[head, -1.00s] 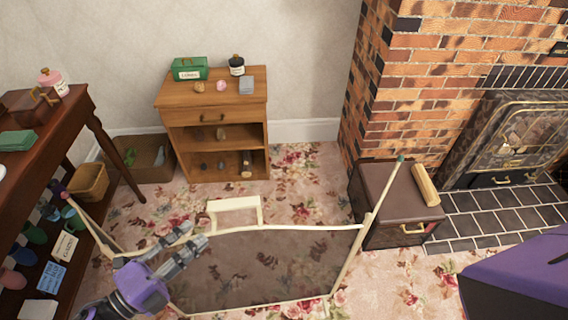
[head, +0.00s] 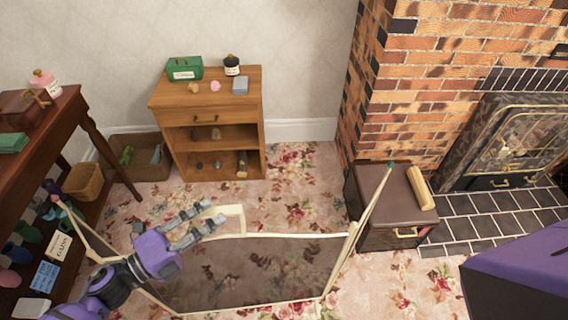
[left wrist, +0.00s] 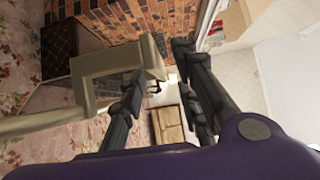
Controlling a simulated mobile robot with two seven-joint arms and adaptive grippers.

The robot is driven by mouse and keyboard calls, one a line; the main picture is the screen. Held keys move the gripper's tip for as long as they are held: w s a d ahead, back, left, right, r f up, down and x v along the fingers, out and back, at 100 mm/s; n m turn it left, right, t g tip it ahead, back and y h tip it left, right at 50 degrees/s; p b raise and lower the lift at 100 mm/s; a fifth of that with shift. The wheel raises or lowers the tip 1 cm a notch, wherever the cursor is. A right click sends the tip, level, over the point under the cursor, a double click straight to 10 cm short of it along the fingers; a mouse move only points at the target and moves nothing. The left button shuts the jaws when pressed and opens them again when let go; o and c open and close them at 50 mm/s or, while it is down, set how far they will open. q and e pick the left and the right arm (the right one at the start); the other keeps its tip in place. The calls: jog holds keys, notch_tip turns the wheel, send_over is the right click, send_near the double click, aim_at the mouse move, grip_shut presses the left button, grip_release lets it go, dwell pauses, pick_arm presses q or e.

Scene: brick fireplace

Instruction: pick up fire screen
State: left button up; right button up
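The fire screen (head: 265,270) stands on the carpet, with a cream frame, a dark see-through panel and an angled wing at each side. Its cream handle (head: 240,212) rises at the top edge. My left gripper (head: 206,216) is beside the handle's left part and covers some of it and of the top rail. In the left wrist view the two fingers (left wrist: 163,85) are spread apart. There the handle (left wrist: 90,62) lies mostly left of them, partly behind the left finger; I cannot tell if they touch. My right gripper is out of view.
A brown box (head: 392,235) with a log (head: 421,188) on it stands close to the screen's right wing. A wooden cabinet (head: 208,95) stands behind. A dark table (head: 75,115) with shelved items is at left. The brick fireplace (head: 440,60) is at right.

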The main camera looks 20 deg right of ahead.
aim_at(222, 211)
pick_arm(q)
jog(key=x, duration=0.3)
jog(key=shift+r, duration=0.15)
jog(key=shift+w+d+f, duration=0.15)
jog(key=shift+d+f, duration=0.05)
jog(key=shift+d, duration=0.15)
grip_shut()
jog(key=shift+r, duration=0.25)
